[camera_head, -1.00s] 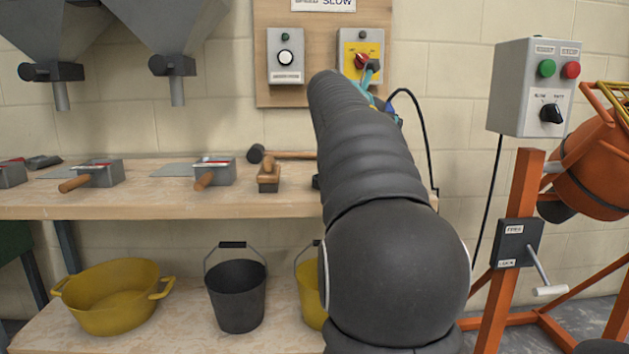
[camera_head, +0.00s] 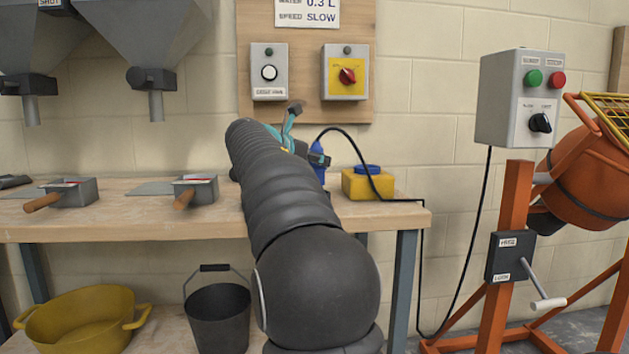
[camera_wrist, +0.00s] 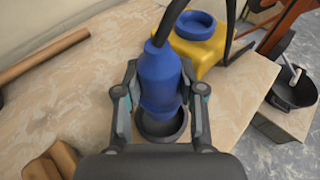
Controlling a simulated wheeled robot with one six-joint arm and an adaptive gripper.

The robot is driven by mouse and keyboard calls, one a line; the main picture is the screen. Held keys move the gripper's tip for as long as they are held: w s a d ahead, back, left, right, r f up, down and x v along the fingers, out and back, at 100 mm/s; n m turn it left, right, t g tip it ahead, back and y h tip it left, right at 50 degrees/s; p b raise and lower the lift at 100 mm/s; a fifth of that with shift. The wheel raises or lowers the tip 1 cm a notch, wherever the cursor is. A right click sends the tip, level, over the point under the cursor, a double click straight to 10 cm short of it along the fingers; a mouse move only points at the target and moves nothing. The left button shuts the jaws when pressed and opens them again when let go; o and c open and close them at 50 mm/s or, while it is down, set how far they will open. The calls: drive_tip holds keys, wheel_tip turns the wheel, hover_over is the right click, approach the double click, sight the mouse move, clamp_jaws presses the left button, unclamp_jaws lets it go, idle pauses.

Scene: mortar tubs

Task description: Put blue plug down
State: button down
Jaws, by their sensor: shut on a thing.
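The blue plug (camera_wrist: 160,78) is between the two fingers of my gripper (camera_wrist: 160,95) in the wrist view, with its black cable running up and away. Its lower end is over or inside a dark round cup-like piece (camera_wrist: 165,128); I cannot tell which. In the head view the plug (camera_head: 317,160) shows small behind my arm, above the bench (camera_head: 400,213). My gripper (camera_head: 300,150) is mostly hidden there by my own arm.
A yellow box with a blue round top (camera_head: 368,182) stands on the bench right of the plug. Metal trowel boxes (camera_head: 195,190) lie to the left. The mixer stand (camera_head: 510,250) is to the right. Bare bench (camera_wrist: 75,95) shows left of my gripper.

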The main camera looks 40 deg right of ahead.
drive_tip(key=shift+f+b, duration=0.9)
drive_tip(key=shift+f, duration=1.1)
drive_tip(key=shift+f, duration=0.15)
drive_tip(key=c, duration=0.7)
unclamp_jaws()
drive_tip(key=shift+a+r, duration=0.25)
drive_tip(key=shift+a, duration=0.05)
drive_tip(key=p+v, duration=0.1)
drive_tip(key=v, duration=1)
drive_tip(key=shift+a, duration=0.25)
drive_tip(key=shift+s, duration=0.15)
